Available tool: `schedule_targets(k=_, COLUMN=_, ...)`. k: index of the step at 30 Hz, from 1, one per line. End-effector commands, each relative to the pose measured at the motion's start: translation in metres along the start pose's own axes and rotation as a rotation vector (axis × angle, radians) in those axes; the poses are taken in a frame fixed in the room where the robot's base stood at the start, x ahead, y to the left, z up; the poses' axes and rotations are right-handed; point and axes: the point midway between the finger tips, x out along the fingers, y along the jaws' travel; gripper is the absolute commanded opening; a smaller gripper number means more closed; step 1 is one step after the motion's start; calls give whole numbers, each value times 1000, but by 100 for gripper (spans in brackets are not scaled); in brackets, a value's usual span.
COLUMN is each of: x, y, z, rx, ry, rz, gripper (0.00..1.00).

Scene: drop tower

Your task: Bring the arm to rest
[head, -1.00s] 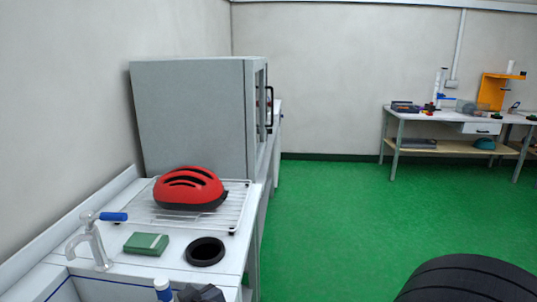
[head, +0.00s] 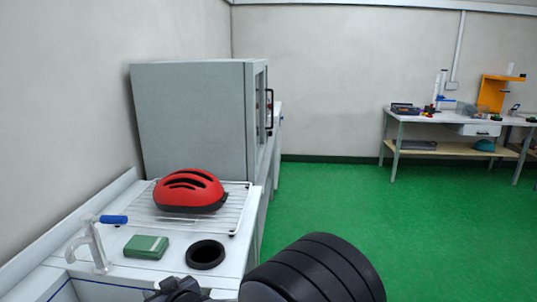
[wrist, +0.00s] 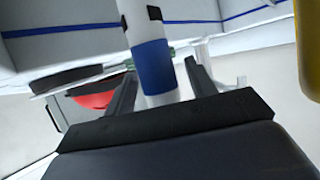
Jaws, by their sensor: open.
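My gripper (wrist: 158,72) is open in the wrist view, with its two dark fingers apart. A white cylinder with a blue band (wrist: 153,62) shows between and beyond the fingers; whether they touch it I cannot tell. In the head view, a dark part of my gripper (head: 178,290) shows at the bottom edge, over the front of the sink counter (head: 135,272). My black arm link fills the bottom centre.
A red helmet (head: 188,190) lies on a wire rack (head: 230,208). A green box (head: 146,246), a black ring (head: 205,254) and a tap (head: 95,245) are near my gripper. A grey cabinet (head: 190,120) stands behind. Green floor (head: 330,205) is clear to the right.

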Motion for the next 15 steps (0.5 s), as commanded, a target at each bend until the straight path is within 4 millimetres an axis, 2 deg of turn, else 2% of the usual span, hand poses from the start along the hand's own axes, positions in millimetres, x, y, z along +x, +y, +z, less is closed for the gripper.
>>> schedule_targets(k=15, x=-43, y=0, z=-98, rx=-1, ry=5, rz=0, gripper=53)
